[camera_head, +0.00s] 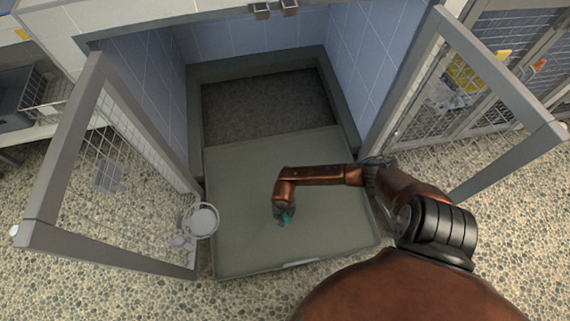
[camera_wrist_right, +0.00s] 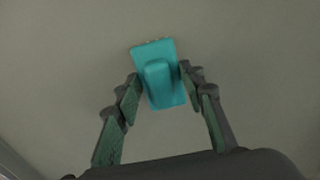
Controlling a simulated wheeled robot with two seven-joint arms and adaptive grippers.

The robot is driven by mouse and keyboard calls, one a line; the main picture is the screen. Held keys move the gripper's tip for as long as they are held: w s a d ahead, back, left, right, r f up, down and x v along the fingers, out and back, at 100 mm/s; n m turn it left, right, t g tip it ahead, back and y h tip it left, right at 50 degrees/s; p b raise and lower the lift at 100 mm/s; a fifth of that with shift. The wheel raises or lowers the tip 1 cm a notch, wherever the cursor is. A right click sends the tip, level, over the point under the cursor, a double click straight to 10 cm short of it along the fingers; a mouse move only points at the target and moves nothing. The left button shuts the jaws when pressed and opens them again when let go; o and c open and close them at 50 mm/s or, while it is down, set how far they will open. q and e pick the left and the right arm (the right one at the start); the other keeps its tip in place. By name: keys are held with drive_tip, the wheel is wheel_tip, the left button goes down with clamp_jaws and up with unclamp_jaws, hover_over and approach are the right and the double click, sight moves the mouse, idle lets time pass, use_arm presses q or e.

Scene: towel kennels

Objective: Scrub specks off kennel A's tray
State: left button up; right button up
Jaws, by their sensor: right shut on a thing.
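Kennel A's tray (camera_head: 235,235) is a flat grey-green sheet, pulled partly out of the kennel opening. No specks can be made out on its surface at this size. My right gripper (camera_head: 284,214) is over the middle front of the tray. In the right wrist view the right gripper (camera_wrist_right: 160,84) is shut on a teal scrubber (camera_wrist_right: 157,60), with one finger on each side of its raised handle. The scrubber (camera_head: 287,217) is mostly hidden by the gripper in the head view. I cannot tell whether it touches the tray. My left gripper is not in view.
Open mesh doors flank the kennel on the left (camera_head: 60,170) and right (camera_head: 500,80). The dark kennel floor (camera_head: 265,105) behind the tray is empty. Pebbled floor surrounds the tray's front.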

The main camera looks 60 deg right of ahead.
drive_tip(key=shift+a+f, duration=0.1)
drive_tip(key=shift+a, duration=0.4)
drive_tip(key=shift+o, duration=0.2)
drive_tip(key=shift+s+a, duration=0.5)
drive_tip(key=shift+a, duration=0.05)
drive_tip(key=shift+w+d+f, duration=0.15)
drive_tip(key=shift+w+d, duration=0.05)
drive_tip(key=shift+d, duration=0.2)
drive_tip(key=shift+w+d, duration=0.5)
drive_tip(key=shift+d, duration=0.4)
drive_tip(key=shift+w+d+b, duration=0.25)
drive_tip(key=shift+d+b, duration=0.05)
drive_tip(key=shift+w+d+r, duration=0.2)
wheel_tip(320, 180, up, 3)
drive_tip(key=shift+p, duration=0.75)
drive_tip(key=shift+w+a+r+p, duration=0.15)
drive_tip(key=shift+r+p, duration=0.3)
drive_tip(key=shift+r, duration=0.2)
drive_tip(key=shift+r+p, duration=0.9)
drive_tip(key=shift+r, duration=0.95)
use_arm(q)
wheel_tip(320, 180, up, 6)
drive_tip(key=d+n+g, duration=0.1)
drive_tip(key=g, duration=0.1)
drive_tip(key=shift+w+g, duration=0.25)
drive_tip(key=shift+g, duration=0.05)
